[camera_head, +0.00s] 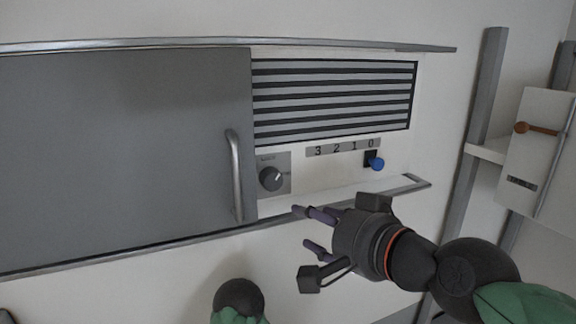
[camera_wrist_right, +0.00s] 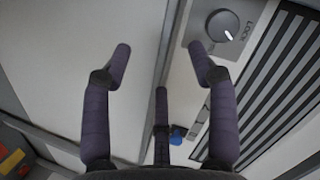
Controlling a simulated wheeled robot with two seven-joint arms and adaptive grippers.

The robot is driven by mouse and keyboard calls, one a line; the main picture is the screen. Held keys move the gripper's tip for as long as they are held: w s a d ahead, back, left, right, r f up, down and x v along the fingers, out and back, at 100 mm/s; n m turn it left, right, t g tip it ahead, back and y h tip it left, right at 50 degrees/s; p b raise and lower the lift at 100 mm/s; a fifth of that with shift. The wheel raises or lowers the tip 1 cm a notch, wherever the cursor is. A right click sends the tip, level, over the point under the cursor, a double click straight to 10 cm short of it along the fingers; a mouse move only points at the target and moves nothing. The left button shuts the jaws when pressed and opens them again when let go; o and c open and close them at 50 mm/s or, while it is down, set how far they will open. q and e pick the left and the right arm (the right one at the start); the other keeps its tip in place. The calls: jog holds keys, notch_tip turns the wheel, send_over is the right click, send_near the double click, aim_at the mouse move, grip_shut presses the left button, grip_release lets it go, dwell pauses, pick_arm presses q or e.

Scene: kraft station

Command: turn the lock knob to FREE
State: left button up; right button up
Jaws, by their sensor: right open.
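The lock knob (camera_head: 271,179) is a round dark grey dial on a light grey plate, right of the door handle. Its white pointer mark points right and slightly up in the head view; the small labels there are hard to read. In the right wrist view the knob (camera_wrist_right: 222,25) is near the top right, with LOCK printed beside it. My right gripper (camera_head: 303,227) is open and empty, below and to the right of the knob, apart from it. Its spread purple fingers (camera_wrist_right: 160,48) show in the wrist view. My left gripper is not in view.
A grey door with a vertical handle (camera_head: 235,175) stands just left of the knob. A blue slider knob (camera_head: 376,163) sits under a 3 2 1 0 scale (camera_head: 343,147). A slatted vent (camera_head: 333,98) is above. A metal rail (camera_head: 403,186) runs below the panel.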

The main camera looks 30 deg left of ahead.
jog(key=p, duration=0.1)
send_near(276, 180)
jog(key=shift+g, duration=0.3)
jog(key=p+x, duration=0.2)
jog(key=x, duration=0.6)
jog(key=shift+w+a, duration=0.25)
jog(key=shift+c, duration=0.3)
jog(key=c, duration=1)
